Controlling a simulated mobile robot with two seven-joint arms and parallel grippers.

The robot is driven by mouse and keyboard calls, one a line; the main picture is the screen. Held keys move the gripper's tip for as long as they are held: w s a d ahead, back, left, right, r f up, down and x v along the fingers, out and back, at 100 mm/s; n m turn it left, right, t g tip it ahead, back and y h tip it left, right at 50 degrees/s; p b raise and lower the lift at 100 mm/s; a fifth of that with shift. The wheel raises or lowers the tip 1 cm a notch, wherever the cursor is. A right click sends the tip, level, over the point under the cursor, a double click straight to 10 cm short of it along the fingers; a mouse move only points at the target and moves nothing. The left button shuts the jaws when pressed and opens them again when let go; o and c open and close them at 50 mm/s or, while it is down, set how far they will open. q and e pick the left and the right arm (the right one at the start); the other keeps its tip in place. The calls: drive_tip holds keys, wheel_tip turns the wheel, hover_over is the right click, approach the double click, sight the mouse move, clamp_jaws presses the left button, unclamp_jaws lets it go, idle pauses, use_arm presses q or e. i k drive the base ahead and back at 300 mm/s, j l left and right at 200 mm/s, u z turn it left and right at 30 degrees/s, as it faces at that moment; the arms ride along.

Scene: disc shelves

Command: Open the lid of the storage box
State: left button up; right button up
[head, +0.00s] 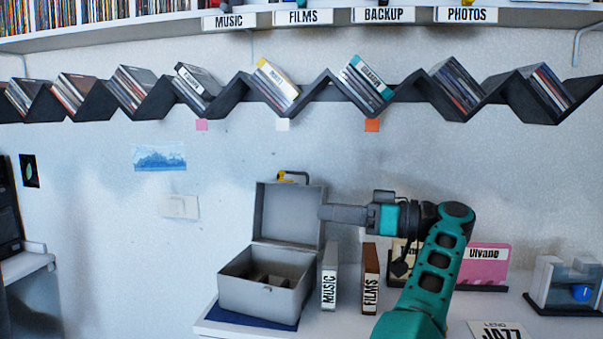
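The grey storage box (262,296) stands on a dark blue mat at the left of the white table. Its lid (287,215) is up, standing roughly upright at the back of the box, and the inside shows. A yellow and dark handle (293,177) shows at the lid's top edge.
Upright MUSIC (329,288) and FILMS (370,290) cases stand right of the box, below my gripper. A pink divider (485,265) and a grey holder with a blue disc (566,286) stand farther right. A zigzag disc shelf (325,92) hangs above.

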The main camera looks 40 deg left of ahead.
sight(285, 215)
drive_tip(key=i+j, duration=0.75)
drive_tip(key=i, duration=0.1)
